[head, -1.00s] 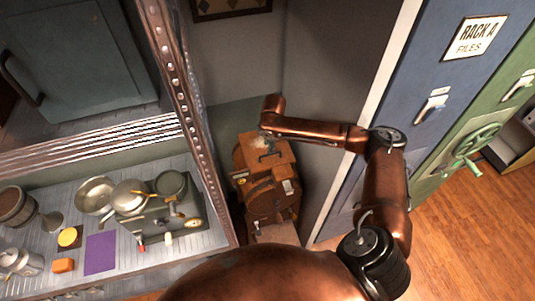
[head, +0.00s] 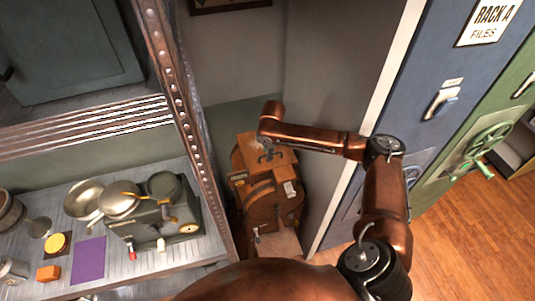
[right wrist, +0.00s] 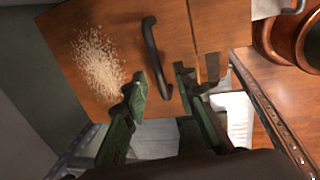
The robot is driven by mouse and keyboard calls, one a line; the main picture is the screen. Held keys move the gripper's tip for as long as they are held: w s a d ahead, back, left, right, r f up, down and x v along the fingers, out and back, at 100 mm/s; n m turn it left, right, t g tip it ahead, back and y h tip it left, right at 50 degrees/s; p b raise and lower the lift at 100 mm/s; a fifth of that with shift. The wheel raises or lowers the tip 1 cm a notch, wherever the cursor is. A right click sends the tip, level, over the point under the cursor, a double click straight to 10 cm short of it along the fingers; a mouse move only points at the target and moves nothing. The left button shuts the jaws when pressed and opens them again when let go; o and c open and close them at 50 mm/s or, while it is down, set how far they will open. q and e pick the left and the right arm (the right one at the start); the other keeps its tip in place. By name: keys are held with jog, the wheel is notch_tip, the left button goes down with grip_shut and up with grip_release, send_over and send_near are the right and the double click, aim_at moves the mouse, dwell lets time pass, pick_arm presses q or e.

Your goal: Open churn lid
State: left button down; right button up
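The wooden churn (head: 268,200) stands in the corner between the counter and the blue cabinet. Its lid (head: 255,145) lies flat on top and looks closed. In the right wrist view the lid (right wrist: 120,40) shows a dark curved handle (right wrist: 157,62) and a patch of pale grains (right wrist: 98,58). My right gripper (right wrist: 165,82) is open, with green fingers apart; the handle's lower part appears between the fingertips. I cannot tell whether they touch it. In the head view my right gripper (head: 266,142) is small and partly hidden by the arm. My left gripper is not in view.
A metal counter (head: 205,255) at left holds pans, a green stove (head: 165,222), a purple mat (head: 88,260) and small items. A blue cabinet (head: 425,100) and a green one with a handwheel (head: 488,145) stand at right. Wooden floor (head: 455,240) is clear at lower right.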

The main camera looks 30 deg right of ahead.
jog(key=shift+c, duration=0.3)
grip_shut()
dwell(0.3)
